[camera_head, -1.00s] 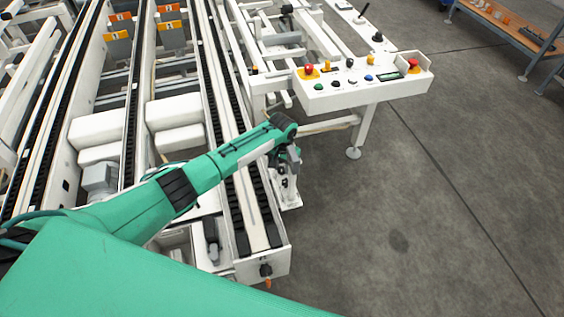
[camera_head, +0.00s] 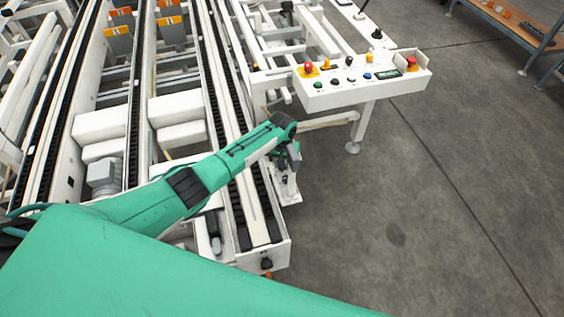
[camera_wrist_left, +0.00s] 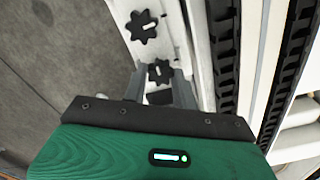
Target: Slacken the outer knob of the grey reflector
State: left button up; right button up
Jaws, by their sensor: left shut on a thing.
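In the left wrist view, two black star-shaped knobs sit on a white bracket (camera_wrist_left: 175,35) beside the conveyor. One knob (camera_wrist_left: 142,27) is farther up the picture and clear of my gripper. The other knob (camera_wrist_left: 159,71) is between the fingers of my left gripper (camera_wrist_left: 159,82), which is shut on it. In the head view, my left gripper (camera_head: 291,170) is small and points down beside the conveyor's right side, at a white bracket (camera_head: 289,192). The knobs are too small or hidden there. I cannot make out the grey reflector clearly. My right gripper is not in view.
The conveyor (camera_head: 262,215) with black chain tracks runs close beside my left gripper. A white control panel (camera_head: 360,85) with coloured buttons stands beyond it. Grey floor (camera_head: 430,200) is open on the right. A wooden-topped bench (camera_head: 520,30) stands at the far right.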

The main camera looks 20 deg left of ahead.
pick_arm(q)
jog(key=o, duration=0.7)
notch_tip(320, 180, up, 14)
jog(key=shift+p, duration=0.4)
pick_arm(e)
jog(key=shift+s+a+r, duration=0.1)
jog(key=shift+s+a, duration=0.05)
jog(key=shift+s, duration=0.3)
pick_arm(q)
jog(key=shift+d+f, duration=0.1)
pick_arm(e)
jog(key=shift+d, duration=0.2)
